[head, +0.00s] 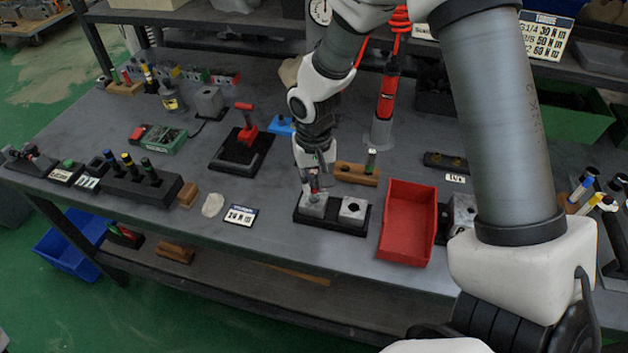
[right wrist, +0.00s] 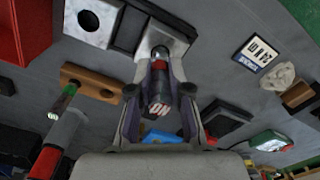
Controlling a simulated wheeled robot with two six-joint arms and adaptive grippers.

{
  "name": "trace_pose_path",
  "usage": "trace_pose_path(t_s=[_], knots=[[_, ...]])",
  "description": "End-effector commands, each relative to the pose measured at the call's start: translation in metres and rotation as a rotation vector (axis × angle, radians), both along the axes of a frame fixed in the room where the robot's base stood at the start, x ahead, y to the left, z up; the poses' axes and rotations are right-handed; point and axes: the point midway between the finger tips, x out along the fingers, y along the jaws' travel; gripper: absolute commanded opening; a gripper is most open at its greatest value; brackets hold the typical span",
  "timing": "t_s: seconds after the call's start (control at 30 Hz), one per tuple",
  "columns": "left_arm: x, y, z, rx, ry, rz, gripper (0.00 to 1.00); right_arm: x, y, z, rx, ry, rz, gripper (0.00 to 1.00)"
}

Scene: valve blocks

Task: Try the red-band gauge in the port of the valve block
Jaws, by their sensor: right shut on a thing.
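My right gripper (head: 313,178) is shut on the red-band gauge (right wrist: 159,92), a dark plug with a red band and a red-and-white lettered end. The gripper points down over the left valve block (head: 314,206), a light grey metal cube on a black base. In the right wrist view the gauge's far end lines up with that block (right wrist: 172,40) at its port; I cannot tell how deep it sits. A second grey block (head: 353,211) with an open dark port stands to the right on the same base. My left gripper is not in view.
A red tray (head: 408,222) stands right of the blocks. Behind them is a wooden holder (head: 357,174) with an upright plug. A white label card (head: 241,215) and a pale cloth lump (head: 213,204) lie left. A black rack (head: 140,186) holds several plugs.

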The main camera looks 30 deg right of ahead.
Motion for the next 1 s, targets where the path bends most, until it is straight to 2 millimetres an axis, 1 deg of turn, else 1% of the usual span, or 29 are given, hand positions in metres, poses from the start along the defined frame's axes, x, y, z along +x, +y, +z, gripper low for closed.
trace_pose_path(t_s=[0.43, 1.0], knots=[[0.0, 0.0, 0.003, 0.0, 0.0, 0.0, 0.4, 0.0, 0.0, 0.003, 0.0, 0.0, 0.0, 0.0], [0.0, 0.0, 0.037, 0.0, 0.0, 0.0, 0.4, 0.0, 0.0, 0.038, 0.0, 0.0, 0.0, 0.0]])
